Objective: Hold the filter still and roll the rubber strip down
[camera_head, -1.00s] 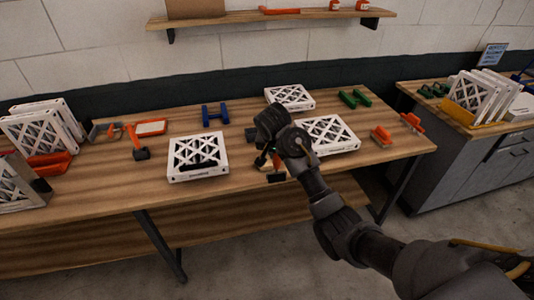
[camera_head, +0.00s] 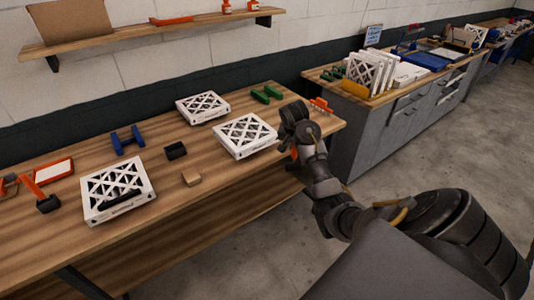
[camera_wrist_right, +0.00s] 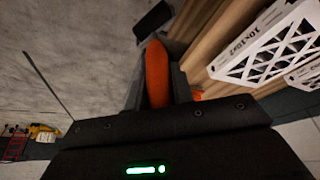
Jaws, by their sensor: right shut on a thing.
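A white lattice-faced filter (camera_head: 117,186) lies flat on the wooden workbench at the left. A dark strip (camera_head: 123,201) lies across its near side; I cannot tell whether it is the rubber strip. Two more white filters, one in the middle (camera_head: 245,135) and one behind (camera_head: 203,107), lie on the same bench. My right gripper (camera_head: 295,153) is at the bench's right front edge, shut on an orange object. In the right wrist view this orange object (camera_wrist_right: 157,72) is a rounded piece between the fingers. My left gripper is not in view.
A blue dumbbell-shaped tool (camera_head: 128,140), a black block (camera_head: 176,150), a tan block (camera_head: 191,179), green tools (camera_head: 266,93) and another orange tool (camera_head: 321,104) lie on the bench (camera_head: 185,218).

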